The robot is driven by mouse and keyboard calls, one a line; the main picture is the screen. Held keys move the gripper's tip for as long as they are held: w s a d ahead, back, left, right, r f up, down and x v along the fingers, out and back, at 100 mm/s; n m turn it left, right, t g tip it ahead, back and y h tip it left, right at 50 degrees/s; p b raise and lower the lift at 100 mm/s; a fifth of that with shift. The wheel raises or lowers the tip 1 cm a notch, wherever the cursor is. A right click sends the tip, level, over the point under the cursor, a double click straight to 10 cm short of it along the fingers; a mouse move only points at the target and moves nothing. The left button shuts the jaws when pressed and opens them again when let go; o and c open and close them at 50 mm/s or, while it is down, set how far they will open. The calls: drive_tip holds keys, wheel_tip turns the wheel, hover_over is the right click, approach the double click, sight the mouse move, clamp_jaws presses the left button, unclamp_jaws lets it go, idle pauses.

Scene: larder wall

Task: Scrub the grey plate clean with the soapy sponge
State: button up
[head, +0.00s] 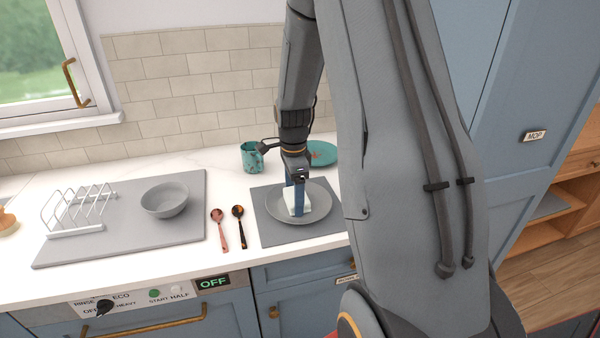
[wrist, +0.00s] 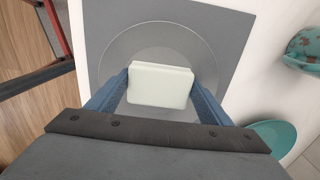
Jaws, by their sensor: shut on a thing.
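The grey plate (head: 312,214) lies on a dark grey mat (head: 270,234) on the counter. The plate also shows in the wrist view (wrist: 163,32). My gripper (head: 297,202) points down over the plate. It is shut on a pale, whitish-green sponge (wrist: 161,86), with one blue finger on each side. In the head view the sponge (head: 291,205) is at the plate's middle, low over it or touching; I cannot tell which. I see no marks on the visible part of the plate. The part beneath the sponge is hidden.
A teal mug (head: 250,157) and a teal plate (head: 322,153) stand behind the mat. Two spoons (head: 239,228) lie left of it. Further left, a grey board (head: 120,240) holds a white rack (head: 78,212) and a grey bowl (head: 164,199). The tiled wall (head: 190,90) closes the back.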

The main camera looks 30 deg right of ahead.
drive_tip(key=shift+a, duration=0.5)
drive_tip(key=shift+w, duration=0.15)
drive_tip(key=shift+s+d, duration=0.2)
drive_tip(key=shift+d, duration=0.45)
drive_tip(key=shift+s+d, duration=0.2)
drive_tip(key=shift+d, duration=0.4)
drive_tip(key=shift+s+d, duration=0.1)
drive_tip(key=shift+d, duration=0.25)
drive_tip(key=shift+s+d+r+p, duration=0.1)
drive_tip(key=shift+d+r+p, duration=0.1)
drive_tip(key=shift+r+p, duration=0.15)
drive_tip(key=shift+a+r+p, duration=0.1)
drive_tip(key=shift+r+p, duration=2.15)
drive_tip(key=shift+r, duration=1.4)
